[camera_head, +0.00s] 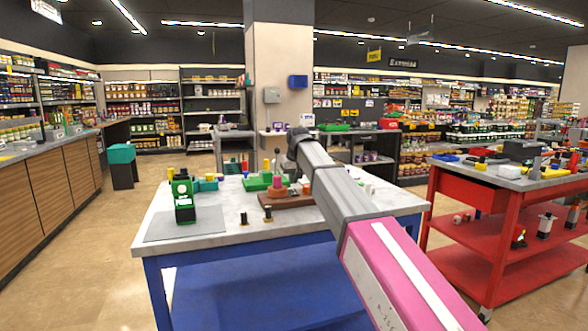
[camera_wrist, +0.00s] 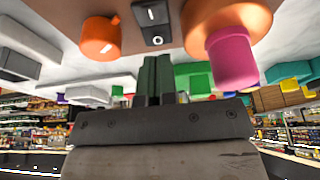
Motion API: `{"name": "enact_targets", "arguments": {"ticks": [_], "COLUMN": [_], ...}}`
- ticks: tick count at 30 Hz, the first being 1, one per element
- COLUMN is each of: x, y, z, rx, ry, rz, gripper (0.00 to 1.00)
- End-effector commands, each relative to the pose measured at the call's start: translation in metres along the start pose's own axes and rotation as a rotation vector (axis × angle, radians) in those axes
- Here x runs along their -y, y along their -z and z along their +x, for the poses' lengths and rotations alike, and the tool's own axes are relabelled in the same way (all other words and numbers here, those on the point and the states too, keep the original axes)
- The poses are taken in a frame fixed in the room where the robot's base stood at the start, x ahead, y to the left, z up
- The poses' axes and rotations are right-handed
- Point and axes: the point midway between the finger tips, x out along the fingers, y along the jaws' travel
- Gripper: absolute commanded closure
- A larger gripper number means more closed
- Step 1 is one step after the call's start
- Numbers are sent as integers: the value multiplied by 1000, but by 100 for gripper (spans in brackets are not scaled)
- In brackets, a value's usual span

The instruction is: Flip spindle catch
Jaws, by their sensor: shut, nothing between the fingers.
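In the wrist view, which looks upside down, my gripper (camera_wrist: 155,62) shows dark green fingers shut together with nothing between them. Just beyond the tips is a black plate (camera_wrist: 146,27) with a light slot mark and a small ring, set on a brown base (camera_wrist: 190,38). An orange knob (camera_wrist: 100,38) is left of the plate; a pink cylinder (camera_wrist: 232,58) on an orange round part is to the right. I cannot tell which part is the spindle catch. In the head view the pink cylinder (camera_head: 277,182) stands on the brown base; my arm hides the gripper there.
The grey-topped blue table (camera_head: 170,257) also holds a green-and-black device (camera_head: 184,198) on a grey mat, green blocks (camera_head: 256,183) and small black-and-yellow pegs (camera_head: 268,213). A red cart (camera_head: 480,182) with many items stands at the right.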

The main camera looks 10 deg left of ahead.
Motion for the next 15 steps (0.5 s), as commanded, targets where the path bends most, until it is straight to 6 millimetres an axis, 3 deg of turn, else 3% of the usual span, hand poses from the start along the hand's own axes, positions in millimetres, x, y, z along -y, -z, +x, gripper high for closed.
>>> {"name": "enact_targets", "arguments": {"ticks": [6,15], "x": [0,0], "y": [-4,-4], "z": [17,19], "rx": [0,-1], "ry": [0,0], "rz": [0,0], "gripper": [100,100]}}
